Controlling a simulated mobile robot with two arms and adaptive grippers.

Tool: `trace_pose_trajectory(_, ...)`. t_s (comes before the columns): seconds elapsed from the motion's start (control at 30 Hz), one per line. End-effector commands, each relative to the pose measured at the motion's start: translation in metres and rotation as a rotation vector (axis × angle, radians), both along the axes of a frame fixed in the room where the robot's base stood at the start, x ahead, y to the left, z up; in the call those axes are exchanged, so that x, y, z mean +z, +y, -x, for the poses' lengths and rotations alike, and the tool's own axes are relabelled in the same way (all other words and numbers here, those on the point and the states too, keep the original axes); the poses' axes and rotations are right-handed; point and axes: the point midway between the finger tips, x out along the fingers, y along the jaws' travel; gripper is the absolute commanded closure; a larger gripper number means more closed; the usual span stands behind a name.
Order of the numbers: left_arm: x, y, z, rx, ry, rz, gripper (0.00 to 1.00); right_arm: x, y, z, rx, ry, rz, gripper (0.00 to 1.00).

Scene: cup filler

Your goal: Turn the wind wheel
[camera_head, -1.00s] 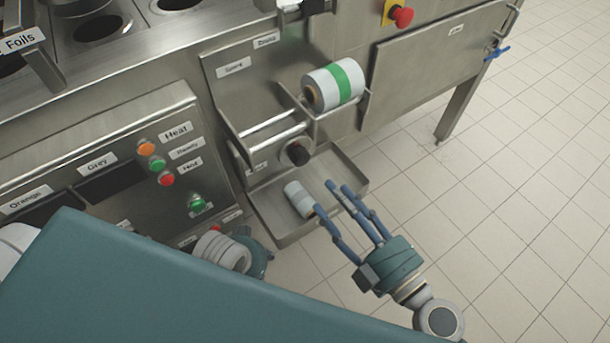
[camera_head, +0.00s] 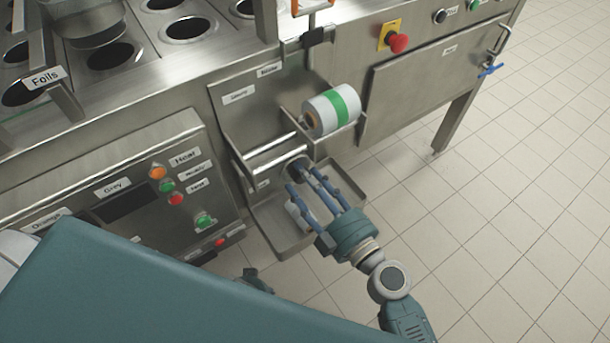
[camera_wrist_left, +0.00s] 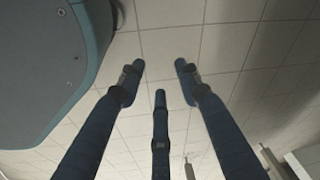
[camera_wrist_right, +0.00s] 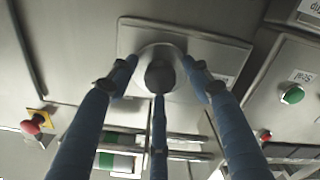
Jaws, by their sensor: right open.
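The wind wheel, a dark round knob (camera_head: 296,166) on a light round base, sits on the metal panel below the two rods. In the right wrist view the knob (camera_wrist_right: 160,75) lies between the fingertips of my right gripper (camera_wrist_right: 160,85). My right gripper (camera_head: 308,180) is open, its fingers spread about the knob and partly hiding it in the head view; I cannot tell whether they touch it. My left gripper (camera_wrist_left: 160,78) is open and empty over the tiled floor; in the head view it is mostly hidden.
A roll with a green band (camera_head: 333,110) rests above the knob. A metal tray (camera_head: 268,222) below holds a smaller pale roll (camera_head: 298,213), partly behind my right fingers. A button panel (camera_head: 183,145) stands left. A red emergency button (camera_head: 398,43) is upper right. Open floor lies right.

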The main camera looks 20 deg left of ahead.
Motion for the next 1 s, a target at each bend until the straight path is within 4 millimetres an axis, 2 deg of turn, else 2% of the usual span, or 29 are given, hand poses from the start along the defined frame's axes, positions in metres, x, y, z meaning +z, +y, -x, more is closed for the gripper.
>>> trace_pose_trajectory(0.3, -0.003, 0.000, 0.001, -0.001, 0.000, 0.000, 0.66, 0.000, 0.002, -0.002, 0.000, 0.000, 0.000, 0.51)
trace_pose_trajectory(0.37, -0.003, 0.000, 0.001, -0.001, 0.000, 0.000, 0.66, 0.000, 0.002, -0.002, 0.000, 0.000, 0.000, 0.61)
trace_pose_trajectory(0.53, -0.003, 0.000, 0.001, -0.001, 0.000, 0.000, 0.66, 0.000, 0.002, -0.002, 0.000, 0.000, 0.000, 0.95)
trace_pose_trajectory(0.87, -0.003, 0.001, 0.001, 0.000, 0.007, -0.002, 0.66, -0.001, 0.002, -0.002, -0.001, 0.025, -0.018, 0.96)
trace_pose_trajectory(1.0, 0.014, -0.002, -0.009, 0.002, -0.011, 0.002, 0.66, -0.002, 0.002, -0.002, -0.001, 0.073, -0.056, 0.96)
